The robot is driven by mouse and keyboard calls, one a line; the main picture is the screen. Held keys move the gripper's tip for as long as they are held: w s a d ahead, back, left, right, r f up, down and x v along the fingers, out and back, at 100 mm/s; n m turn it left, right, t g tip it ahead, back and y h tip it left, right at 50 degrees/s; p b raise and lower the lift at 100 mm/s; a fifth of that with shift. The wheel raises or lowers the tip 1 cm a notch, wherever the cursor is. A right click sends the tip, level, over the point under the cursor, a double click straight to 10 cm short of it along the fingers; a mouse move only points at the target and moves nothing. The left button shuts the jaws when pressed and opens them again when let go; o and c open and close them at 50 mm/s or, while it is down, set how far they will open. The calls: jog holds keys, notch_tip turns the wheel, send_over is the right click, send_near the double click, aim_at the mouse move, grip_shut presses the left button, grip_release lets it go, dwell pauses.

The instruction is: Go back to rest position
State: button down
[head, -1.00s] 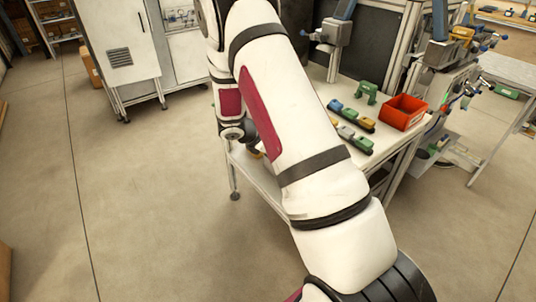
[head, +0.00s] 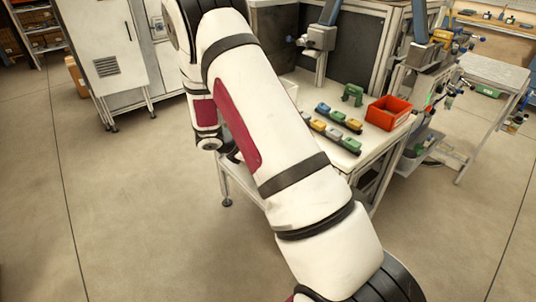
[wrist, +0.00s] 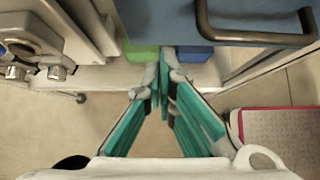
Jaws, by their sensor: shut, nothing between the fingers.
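In the wrist view my gripper (wrist: 164,82) is shut and empty, its teal-padded fingers meeting at the tips. Just past the tips a green block (wrist: 142,52) and a blue block (wrist: 194,54) show at a pale surface's edge; I cannot tell whether the tips touch anything. In the head view my white arm with dark red panels reaches from the lower right to the upper left, and my gripper is hidden behind it.
A worktable (head: 292,87) holds two rows of small coloured pieces (head: 339,118), a green fixture (head: 353,94) and a red bin (head: 388,112). A cabinet (head: 95,45) stands behind left. Left floor is clear. A dark handle (wrist: 255,36) is close above the fingers.

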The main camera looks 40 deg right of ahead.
jog(key=v, duration=0.9)
jog(key=shift+a+r, duration=0.15)
jog(key=shift+r, duration=0.1)
jog(key=s+a+r+m+y+p, duration=0.1)
jog(key=s+a+r+m+y, duration=0.15)
jog(key=s+r+m, duration=0.4)
jog(key=s+a+r+m+y+p, duration=0.1)
jog(key=s+a+r+m, duration=0.3)
jog(key=s+r, duration=0.6)
jog(key=s+a+r+m+t+y+p, duration=0.1)
jog(key=s+a+r+m+t+y, duration=0.1)
jog(key=s, duration=0.5)
jog(key=s+a+r+m+t+y+p, duration=0.1)
jog(key=s+a+r+m+t+y, duration=0.1)
jog(key=s+a+r+m, duration=0.3)
jog(key=s+a+r+y, duration=0.1)
jog(key=s+a+r, duration=0.1)
jog(key=s+a, duration=0.1)
jog(key=shift+a+r, duration=0.15)
jog(key=shift+a, duration=0.25)
jog(key=shift+m+y, duration=0.25)
